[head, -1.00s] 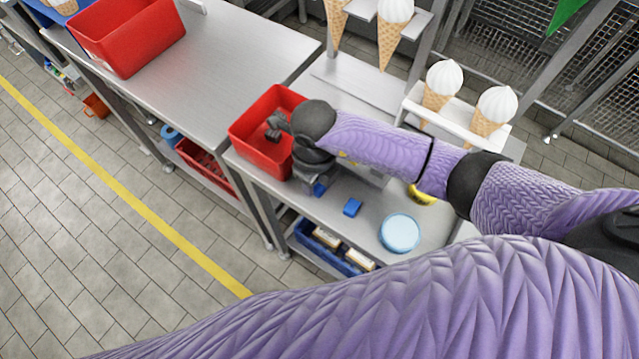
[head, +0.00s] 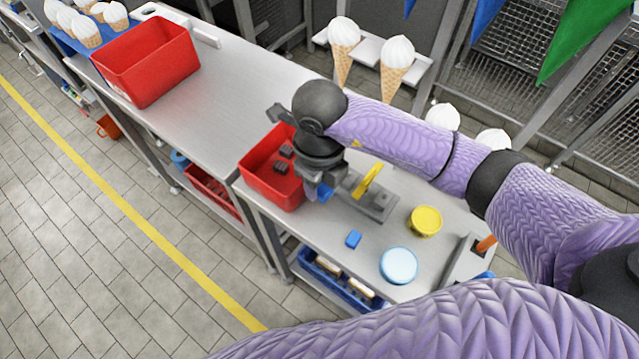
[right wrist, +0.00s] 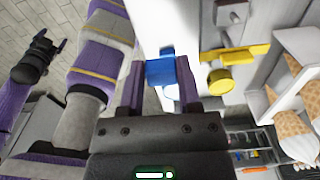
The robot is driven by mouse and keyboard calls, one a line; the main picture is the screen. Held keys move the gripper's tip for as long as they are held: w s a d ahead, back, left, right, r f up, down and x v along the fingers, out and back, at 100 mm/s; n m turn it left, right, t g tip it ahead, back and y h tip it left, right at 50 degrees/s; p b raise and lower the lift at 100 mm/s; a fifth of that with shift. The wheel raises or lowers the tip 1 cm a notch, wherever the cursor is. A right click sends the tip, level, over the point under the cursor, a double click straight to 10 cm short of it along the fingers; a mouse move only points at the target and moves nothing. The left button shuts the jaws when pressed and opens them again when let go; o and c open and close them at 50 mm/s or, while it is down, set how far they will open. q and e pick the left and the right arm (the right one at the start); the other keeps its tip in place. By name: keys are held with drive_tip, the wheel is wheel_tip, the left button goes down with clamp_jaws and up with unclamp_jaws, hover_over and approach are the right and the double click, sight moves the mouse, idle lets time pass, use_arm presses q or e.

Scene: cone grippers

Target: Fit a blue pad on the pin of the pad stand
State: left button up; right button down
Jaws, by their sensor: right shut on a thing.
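My right gripper (head: 320,192) points down over the bench, beside the red bin. It is shut on a blue pad (head: 325,195), which also shows between the fingers in the right wrist view (right wrist: 159,72). A second blue pad (head: 353,239) lies loose on the bench. A grey fixture with a yellow lever (head: 368,180) stands just right of the gripper; I cannot make out a pin on it or tell whether it is the pad stand. My left gripper (right wrist: 38,58) shows dark and small at the left of the right wrist view; its opening is unclear.
The red bin (head: 250,180) holds small dark pieces. A yellow tub (head: 425,221) and a light blue round lid (head: 398,265) stand on the bench. A grey block with an orange piece (head: 485,244) is at the right. Ice cream cones (head: 397,66) stand in racks behind.

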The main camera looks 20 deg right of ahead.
drive_tip(key=shift+r+p, duration=0.35)
drive_tip(key=shift+r, duration=0.25)
drive_tip(key=shift+r+p, duration=0.6)
drive_tip(key=shift+r, duration=0.1)
drive_tip(key=shift+r+p, duration=0.5)
drive_tip(key=shift+r, duration=0.15)
